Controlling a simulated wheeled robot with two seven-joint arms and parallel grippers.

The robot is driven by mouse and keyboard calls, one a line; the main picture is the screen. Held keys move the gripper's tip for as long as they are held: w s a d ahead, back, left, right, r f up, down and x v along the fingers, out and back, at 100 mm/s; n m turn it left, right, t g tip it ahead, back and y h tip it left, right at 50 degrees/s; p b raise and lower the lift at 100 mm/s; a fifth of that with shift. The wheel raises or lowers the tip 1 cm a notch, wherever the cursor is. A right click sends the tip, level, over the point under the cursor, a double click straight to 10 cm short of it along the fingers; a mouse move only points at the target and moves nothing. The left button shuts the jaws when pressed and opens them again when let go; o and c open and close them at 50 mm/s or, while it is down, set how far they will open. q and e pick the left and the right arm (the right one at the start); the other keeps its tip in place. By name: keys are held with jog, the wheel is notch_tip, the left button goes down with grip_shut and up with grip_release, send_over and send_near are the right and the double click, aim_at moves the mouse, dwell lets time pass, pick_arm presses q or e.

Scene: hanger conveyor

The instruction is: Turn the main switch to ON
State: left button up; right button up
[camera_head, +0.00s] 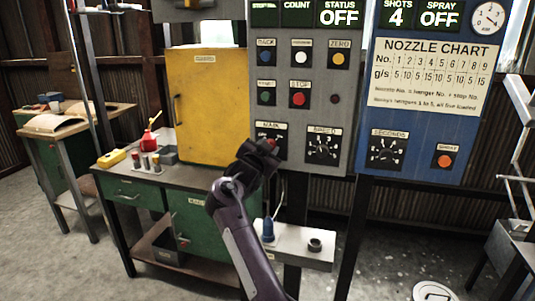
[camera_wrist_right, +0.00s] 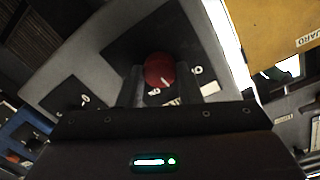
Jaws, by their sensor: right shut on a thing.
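The main switch is a round red knob (camera_wrist_right: 159,70) on a black plate in the right wrist view. It sits between the two fingers of my right gripper (camera_wrist_right: 160,88), which is shut on it. In the head view my right gripper (camera_head: 262,152) reaches up to the lower left of the grey control panel (camera_head: 318,105), at the plate labelled MAIN, and covers most of the switch. The status display (camera_head: 339,15) on the panel reads OFF. The knob's exact pointing is hard to read. My left gripper is not in view.
Right of the switch is a SPEED dial (camera_head: 323,146); buttons sit above. A blue panel (camera_head: 415,120) with a nozzle chart stands to the right. A yellow cabinet (camera_head: 207,105) stands on a bench at left. A small grey shelf (camera_head: 300,252) is below the panel.

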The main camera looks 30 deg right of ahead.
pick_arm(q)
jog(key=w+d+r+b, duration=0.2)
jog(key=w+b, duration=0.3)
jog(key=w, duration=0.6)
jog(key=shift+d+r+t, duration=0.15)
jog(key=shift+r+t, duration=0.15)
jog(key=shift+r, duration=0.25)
pick_arm(e)
jog(key=shift+s+f+m, duration=0.1)
jog(key=shift+m, duration=4.8)
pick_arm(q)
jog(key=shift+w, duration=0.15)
pick_arm(e)
jog(key=o, duration=1)
jog(key=shift+d, duration=0.1)
jog(key=shift+t+y, duration=0.3)
